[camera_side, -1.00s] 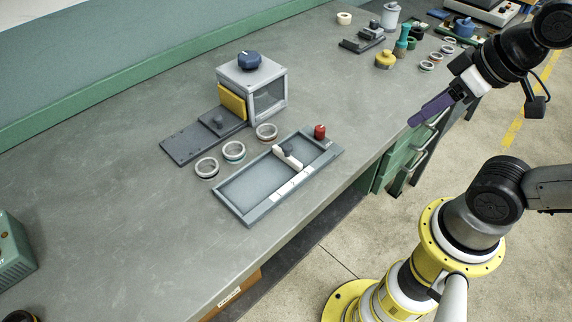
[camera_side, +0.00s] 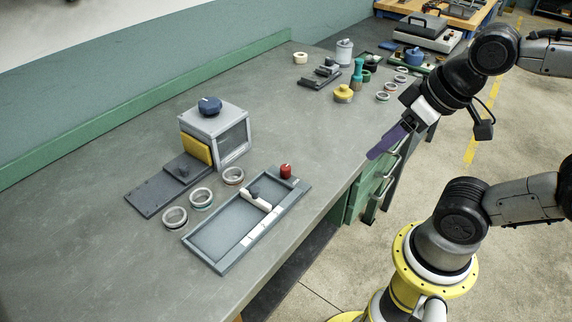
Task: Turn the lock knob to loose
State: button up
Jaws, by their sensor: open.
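A grey box (camera_side: 232,138) with a clear window stands on the bench, with a round blue knob (camera_side: 210,106) on top and a yellow plate (camera_side: 196,148) at its side. A shallow grey tray (camera_side: 187,239) in front of it holds a white sliding bar (camera_side: 264,205) with a small dark knob (camera_side: 254,191). A red knob (camera_side: 286,171) sits at the tray's far right corner. I cannot tell from the picture which one is the lock knob. My gripper (camera_side: 374,154), with purple fingers, is open and empty, over the bench's right edge, apart from every knob.
Three rings (camera_side: 175,217) lie between the tray and a dark plate (camera_side: 150,198) with a small knob. A yellow pot (camera_side: 343,94), a teal post (camera_side: 357,72), a white jar (camera_side: 344,50) and several more rings stand farther back. The bench (camera_side: 90,240) is clear at the left.

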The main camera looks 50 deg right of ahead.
jog(key=w+r+m, duration=0.4)
jog(key=m, duration=0.4)
jog(key=m+g, duration=0.5)
jog(key=m, duration=0.3)
send_over(286, 166)
notch_tip(286, 166, down, 6)
jog(key=shift+g, duration=0.3)
notch_tip(286, 166, down, 14)
jog(key=shift+a, duration=0.1)
grip_shut()
